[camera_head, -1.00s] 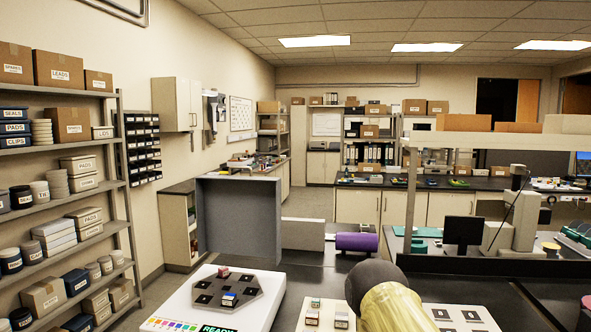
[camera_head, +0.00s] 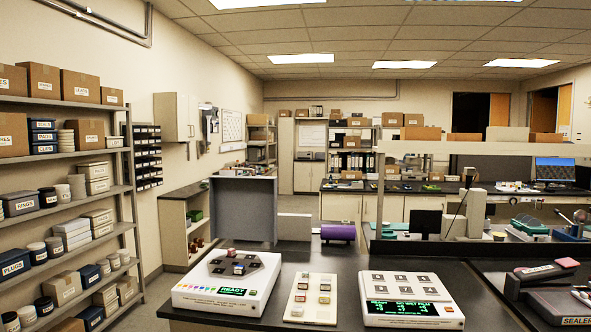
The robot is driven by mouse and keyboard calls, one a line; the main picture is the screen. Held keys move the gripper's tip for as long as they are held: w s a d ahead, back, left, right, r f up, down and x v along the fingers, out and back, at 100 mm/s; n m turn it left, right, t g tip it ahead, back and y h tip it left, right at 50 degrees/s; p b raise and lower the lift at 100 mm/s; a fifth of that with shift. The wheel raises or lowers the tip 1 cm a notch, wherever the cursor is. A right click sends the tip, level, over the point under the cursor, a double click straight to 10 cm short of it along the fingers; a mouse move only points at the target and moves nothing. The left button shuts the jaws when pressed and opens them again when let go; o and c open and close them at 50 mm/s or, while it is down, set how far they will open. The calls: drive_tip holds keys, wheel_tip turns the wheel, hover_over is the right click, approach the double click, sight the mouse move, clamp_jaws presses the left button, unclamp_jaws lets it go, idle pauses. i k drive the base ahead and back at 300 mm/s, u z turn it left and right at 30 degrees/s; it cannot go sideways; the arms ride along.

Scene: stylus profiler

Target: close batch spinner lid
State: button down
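A white machine (camera_head: 225,293) with a lit READY panel and a row of coloured keys stands at the left of the dark bench; I take it for the batch spinner. Its dark hexagonal plate (camera_head: 238,266) is uncovered and carries small blocks near its middle. No lid lies over the plate. A grey upright panel (camera_head: 242,209) stands behind the machine; I cannot tell whether it is the lid or a separate screen. My gripper is not in view.
A cream tray (camera_head: 298,310) with several small blocks and a second white machine (camera_head: 413,312) with a green display stand to the right. A purple cylinder (camera_head: 338,233) lies behind. A dark sealer (camera_head: 548,295) is at far right. Bare bench lies behind the tray.

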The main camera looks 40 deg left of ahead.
sight(241, 208)
drive_tip(key=u, duration=0.05)
drive_tip(key=i, duration=1.1)
drive_tip(key=u, duration=0.95)
drive_tip(key=i, duration=0.9)
drive_tip(key=u, duration=1.05)
